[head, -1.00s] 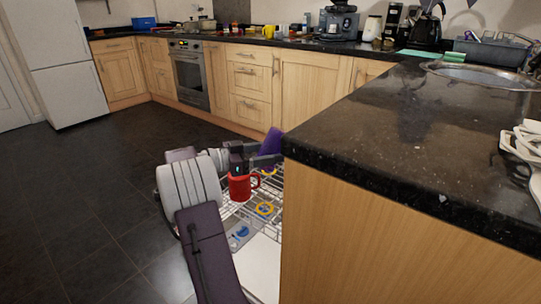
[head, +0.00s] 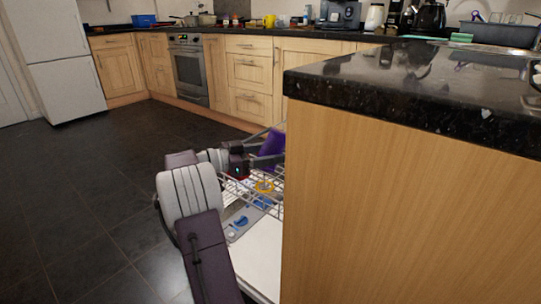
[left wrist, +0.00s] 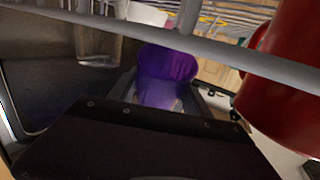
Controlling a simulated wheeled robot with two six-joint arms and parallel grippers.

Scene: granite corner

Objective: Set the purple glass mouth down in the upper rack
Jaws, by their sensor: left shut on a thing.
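The purple glass (head: 272,149) is held in my left gripper (head: 264,161), just left of the counter's end. In the left wrist view the purple glass (left wrist: 168,72) sits between the fingers, and a wire of the rack crosses in front of it. The glass looks tilted in the head view; I cannot tell which way its mouth faces. The upper rack (head: 268,200) is a wire rack below and around the gripper, its right part hidden by the counter unit. I cannot tell whether the glass touches it. My right gripper is not in view.
A red mug (left wrist: 285,85) is close at the right of the left wrist view, mostly hidden in the head view. A clear glass (left wrist: 98,45) stands at the left there. The counter's end panel (head: 400,210) closes off the right. Floor at left is clear.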

